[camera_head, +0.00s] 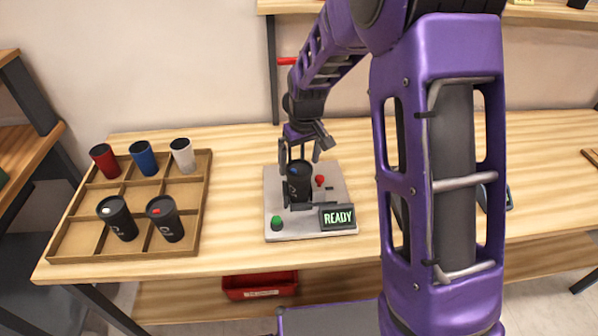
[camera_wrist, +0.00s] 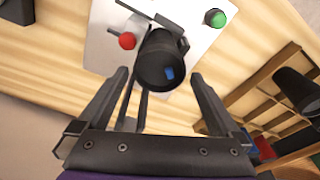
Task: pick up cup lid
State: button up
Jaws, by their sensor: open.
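A black cup (camera_head: 299,188) stands upright on the marking machine. Its dark round top, which looks like a lid with a small blue tab (camera_wrist: 169,73), faces my camera in the wrist view. My gripper (camera_head: 301,152) is open and empty, right above this cup. In the wrist view, the fingers of my gripper (camera_wrist: 160,78) lie on either side of the near edge of the top, apart from it. I cannot tell how far above the rim the fingertips are. The seam between lid and cup is not clear.
The machine's grey base plate (camera_head: 335,180) carries a red knob (camera_head: 320,180), a green button (camera_head: 277,223) and a READY display (camera_head: 338,217). A red bin (camera_head: 260,285) sits below the table.

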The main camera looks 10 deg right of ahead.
jog(key=shift+w+f, duration=0.1)
jog(key=shift+f, duration=0.65)
jog(key=c, duration=1.1)
